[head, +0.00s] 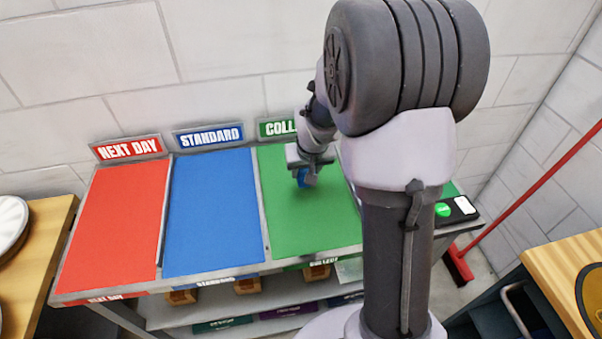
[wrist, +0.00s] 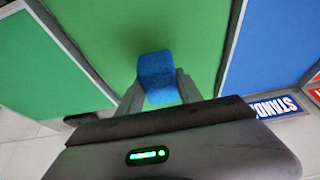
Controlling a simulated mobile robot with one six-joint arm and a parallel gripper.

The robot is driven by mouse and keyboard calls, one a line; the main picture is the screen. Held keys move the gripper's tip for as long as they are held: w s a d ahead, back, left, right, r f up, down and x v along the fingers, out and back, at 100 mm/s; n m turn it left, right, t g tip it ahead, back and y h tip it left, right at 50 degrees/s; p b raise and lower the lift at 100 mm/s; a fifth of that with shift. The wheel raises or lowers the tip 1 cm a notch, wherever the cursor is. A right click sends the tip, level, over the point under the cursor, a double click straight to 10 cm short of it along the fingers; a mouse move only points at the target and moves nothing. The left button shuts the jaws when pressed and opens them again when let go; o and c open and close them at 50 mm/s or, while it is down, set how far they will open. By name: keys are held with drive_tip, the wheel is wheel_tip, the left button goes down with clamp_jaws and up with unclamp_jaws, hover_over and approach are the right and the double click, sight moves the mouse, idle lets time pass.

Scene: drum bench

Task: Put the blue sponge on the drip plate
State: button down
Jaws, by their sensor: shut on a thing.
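The blue sponge (wrist: 158,76) is a small blue block between the fingers of my gripper (wrist: 160,92) in the wrist view. My gripper is shut on it. In the head view my gripper (head: 305,178) is over the back part of the green mat, with a bit of the blue sponge (head: 302,177) showing below it. Whether the sponge touches the mat I cannot tell. I cannot make out a drip plate in either view.
The bench has a red NEXT DAY mat (head: 115,225), a blue STANDARD mat (head: 212,215) and a green mat (head: 305,220). A device with a green button (head: 443,209) is at its right end. A wooden table (head: 570,265) stands right, another (head: 40,250) left. A red broom (head: 458,265) leans right.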

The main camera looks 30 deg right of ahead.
wheel_tip(320, 180, down, 4)
drive_tip(key=shift+r+b, duration=0.25)
drive_tip(key=shift+b, duration=0.45)
drive_tip(key=shift+f, duration=0.25)
drive_tip(key=c, duration=0.8)
unclamp_jaws()
drive_tip(key=shift+r, duration=0.1)
